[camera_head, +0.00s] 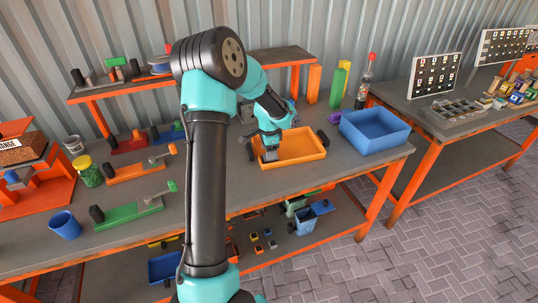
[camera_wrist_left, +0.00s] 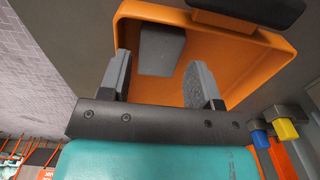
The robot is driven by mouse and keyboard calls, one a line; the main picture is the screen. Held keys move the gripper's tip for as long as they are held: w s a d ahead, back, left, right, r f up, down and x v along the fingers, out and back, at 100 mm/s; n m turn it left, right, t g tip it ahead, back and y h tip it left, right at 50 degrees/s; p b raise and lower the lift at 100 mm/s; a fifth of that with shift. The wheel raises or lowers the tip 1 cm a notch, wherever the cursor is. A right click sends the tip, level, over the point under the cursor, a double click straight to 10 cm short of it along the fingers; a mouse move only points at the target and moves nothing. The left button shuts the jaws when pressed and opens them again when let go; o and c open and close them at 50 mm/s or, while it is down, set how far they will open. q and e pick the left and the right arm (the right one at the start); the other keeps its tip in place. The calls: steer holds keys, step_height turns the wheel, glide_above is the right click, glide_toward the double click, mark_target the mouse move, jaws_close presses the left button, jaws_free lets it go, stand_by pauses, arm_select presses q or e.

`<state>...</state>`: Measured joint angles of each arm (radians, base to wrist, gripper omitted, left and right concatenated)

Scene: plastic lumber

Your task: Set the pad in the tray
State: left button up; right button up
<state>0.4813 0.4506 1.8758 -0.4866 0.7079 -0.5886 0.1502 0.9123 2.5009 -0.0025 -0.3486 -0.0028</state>
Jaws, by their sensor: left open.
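The orange tray (camera_head: 305,147) lies on the grey workbench, in the middle of the head view. It fills the upper part of the left wrist view (camera_wrist_left: 262,62). A grey block-like pad (camera_wrist_left: 161,50) rests inside the tray, toward one side, in the left wrist view. My left gripper (camera_wrist_left: 157,80) is open over the tray, its fingers apart with the pad beyond and between them; neither finger clearly touches it. In the head view my left gripper (camera_head: 268,150) is at the tray's left end, and the arm partly hides it. My right gripper is not in view.
A blue bin (camera_head: 373,131) stands right of the tray. Black handles sit close to the tray, one on its right (camera_head: 323,138). Green (camera_head: 130,211) and orange (camera_head: 140,170) tool pieces, a blue cup (camera_head: 65,225) and a green jar (camera_head: 89,172) stand to the left.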

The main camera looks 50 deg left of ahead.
arm_select(q)
step_height(320, 180, up, 10)
steer(key=shift+f, duration=0.15)
stand_by(0.7)
